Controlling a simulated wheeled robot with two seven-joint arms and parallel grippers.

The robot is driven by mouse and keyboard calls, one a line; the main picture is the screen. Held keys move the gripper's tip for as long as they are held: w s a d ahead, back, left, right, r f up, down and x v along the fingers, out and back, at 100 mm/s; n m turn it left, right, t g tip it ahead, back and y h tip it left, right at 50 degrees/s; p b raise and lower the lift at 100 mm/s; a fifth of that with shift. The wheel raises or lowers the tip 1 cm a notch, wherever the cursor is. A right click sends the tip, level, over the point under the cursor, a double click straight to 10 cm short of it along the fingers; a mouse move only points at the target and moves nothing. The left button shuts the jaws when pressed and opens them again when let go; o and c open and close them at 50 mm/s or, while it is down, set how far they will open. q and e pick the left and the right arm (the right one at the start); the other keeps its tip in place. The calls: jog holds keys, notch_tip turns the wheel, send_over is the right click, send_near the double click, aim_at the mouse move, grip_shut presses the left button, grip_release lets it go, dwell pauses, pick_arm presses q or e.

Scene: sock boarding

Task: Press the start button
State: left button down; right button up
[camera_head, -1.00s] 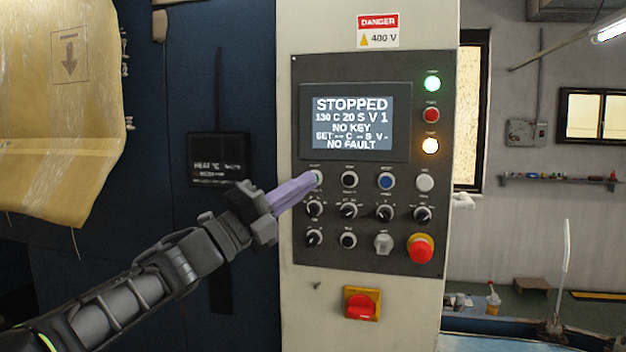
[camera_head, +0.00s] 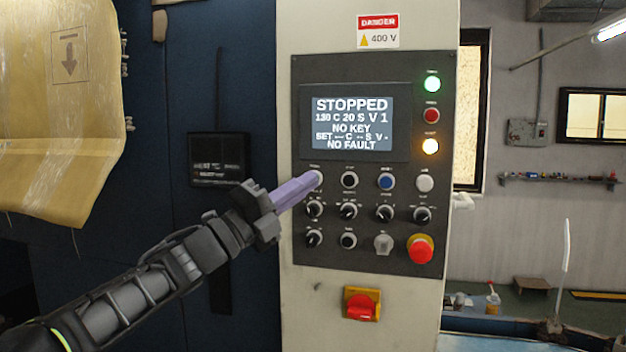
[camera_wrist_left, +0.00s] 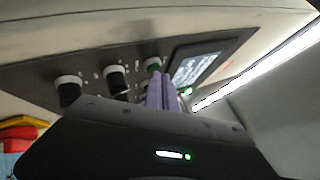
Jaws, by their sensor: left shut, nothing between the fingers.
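The start button is the leftmost of the upper button row on the dark control panel (camera_head: 290,120). In the head view it is mostly covered by my left gripper's lilac fingers. My left gripper (camera_head: 315,181) is shut and empty, with its fingertips at the button; I cannot tell whether it is pressed in. In the left wrist view, the green button (camera_wrist_left: 153,64) shows just beyond the tips of the left gripper (camera_wrist_left: 161,78). The screen (camera_head: 350,123) reads STOPPED, NO KEY, NO FAULT. My right gripper is not in view.
Black knobs (camera_head: 348,211) sit just below the fingers. A black button (camera_head: 349,180) and a blue button (camera_head: 386,182) are to the right. A red emergency stop (camera_head: 420,249) is at lower right, and a red rotary switch (camera_head: 361,305) is below the panel.

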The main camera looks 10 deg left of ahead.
pick_arm(q)
jog(key=shift+w, duration=0.25)
jog(key=shift+s, duration=0.1)
dwell(0.4)
jog(key=shift+s+b, duration=0.6)
jog(key=shift+s, duration=0.15)
jog(key=s+b, duration=0.2)
jog(key=s, duration=0.3)
jog(key=shift+a+b, duration=0.2)
jog(key=shift+b, duration=0.15)
dwell(0.4)
